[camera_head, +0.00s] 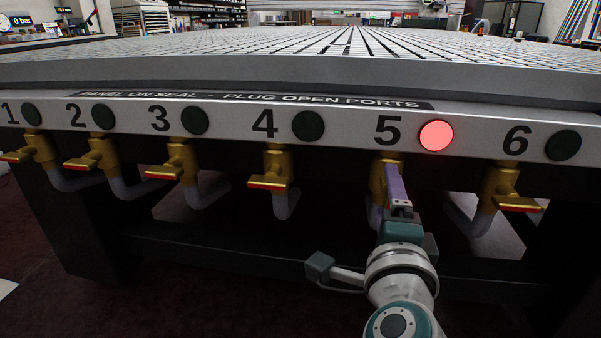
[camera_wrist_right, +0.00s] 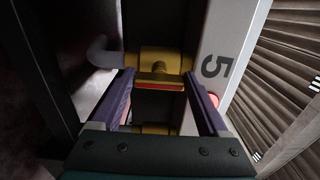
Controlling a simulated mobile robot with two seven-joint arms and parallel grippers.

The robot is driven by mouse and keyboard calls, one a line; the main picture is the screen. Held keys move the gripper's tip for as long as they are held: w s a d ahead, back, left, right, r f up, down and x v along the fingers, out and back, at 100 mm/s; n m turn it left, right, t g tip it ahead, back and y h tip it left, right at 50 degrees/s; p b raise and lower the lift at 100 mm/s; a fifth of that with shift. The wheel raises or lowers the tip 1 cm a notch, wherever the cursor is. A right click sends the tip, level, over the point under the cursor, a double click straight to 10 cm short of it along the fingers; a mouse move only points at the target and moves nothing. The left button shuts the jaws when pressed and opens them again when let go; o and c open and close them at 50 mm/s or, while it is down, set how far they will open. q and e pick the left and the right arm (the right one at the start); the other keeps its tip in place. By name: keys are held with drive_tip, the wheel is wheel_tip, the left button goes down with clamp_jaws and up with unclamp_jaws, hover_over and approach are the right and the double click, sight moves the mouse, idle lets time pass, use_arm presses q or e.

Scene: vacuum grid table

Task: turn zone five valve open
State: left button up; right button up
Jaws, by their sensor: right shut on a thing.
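The zone five valve (camera_head: 377,178) is a brass body on a grey pipe under the black number 5 on the panel. My right gripper (camera_head: 394,182) reaches up to it from below and covers most of its handle in the head view. In the wrist view the purple fingers of my right gripper (camera_wrist_right: 159,76) stand on either side of the yellow handle with its red strip (camera_wrist_right: 158,86), shut on its two ends. The handle lies across from finger to finger, along the line of the valve body (camera_wrist_right: 160,62). The zone five lamp (camera_head: 437,135) glows red. My left gripper is out of view.
Valve four (camera_head: 277,165) and valve six (camera_head: 500,183) flank the gripper, their red-marked handles turned sideways. The other lamps, such as lamp six (camera_head: 563,145), are dark green. The grid table top (camera_head: 300,70) overhangs the valves. A dark crossbar runs below them.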

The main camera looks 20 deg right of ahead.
drive_tip(key=shift+n, duration=0.3)
drive_tip(key=o, duration=1.2)
drive_tip(key=shift+o, duration=0.2)
